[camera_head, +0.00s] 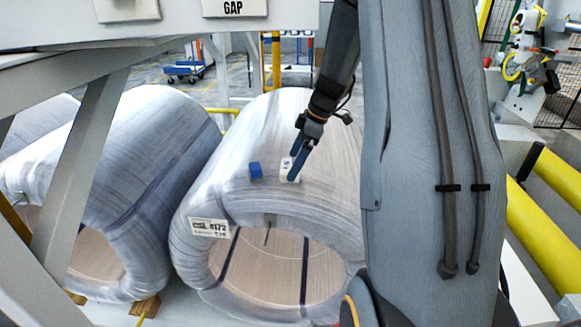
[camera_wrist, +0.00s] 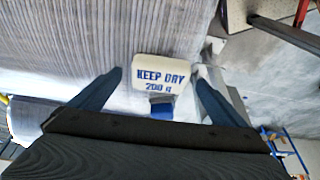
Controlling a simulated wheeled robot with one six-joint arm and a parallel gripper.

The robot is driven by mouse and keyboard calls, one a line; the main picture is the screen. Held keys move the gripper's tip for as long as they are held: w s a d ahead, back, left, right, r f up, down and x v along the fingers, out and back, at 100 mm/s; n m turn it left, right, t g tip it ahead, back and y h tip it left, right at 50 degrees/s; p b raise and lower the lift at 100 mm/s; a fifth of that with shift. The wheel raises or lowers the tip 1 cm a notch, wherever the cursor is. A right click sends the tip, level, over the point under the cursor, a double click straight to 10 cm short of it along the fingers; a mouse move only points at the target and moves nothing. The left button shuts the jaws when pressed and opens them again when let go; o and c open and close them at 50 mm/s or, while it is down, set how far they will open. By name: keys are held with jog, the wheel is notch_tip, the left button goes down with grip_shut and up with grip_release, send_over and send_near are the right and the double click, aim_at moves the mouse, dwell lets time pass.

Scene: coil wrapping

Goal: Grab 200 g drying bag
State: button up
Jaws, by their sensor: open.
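The drying bag (camera_head: 285,172) is a small white packet lying on the upper side of the middle wrapped coil (camera_head: 330,185). In the wrist view the bag (camera_wrist: 160,65) reads "KEEP DRY 200 g" and shows between the two fingertips. My gripper (camera_head: 294,174) reaches down to the bag with its blue-grey fingers open, one on each side of it in the wrist view. I cannot tell whether the fingers touch the bag. The fingers partly hide the bag in the head view.
A white label (camera_head: 209,228) is on the coil's front rim. Another wrapped coil (camera_head: 150,140) stands close on the left. A grey frame post (camera_head: 75,190) crosses the left side. Yellow rollers (camera_head: 545,222) lie at right.

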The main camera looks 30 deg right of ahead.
jog(key=shift+x, duration=1.05)
jog(key=c, duration=1.3)
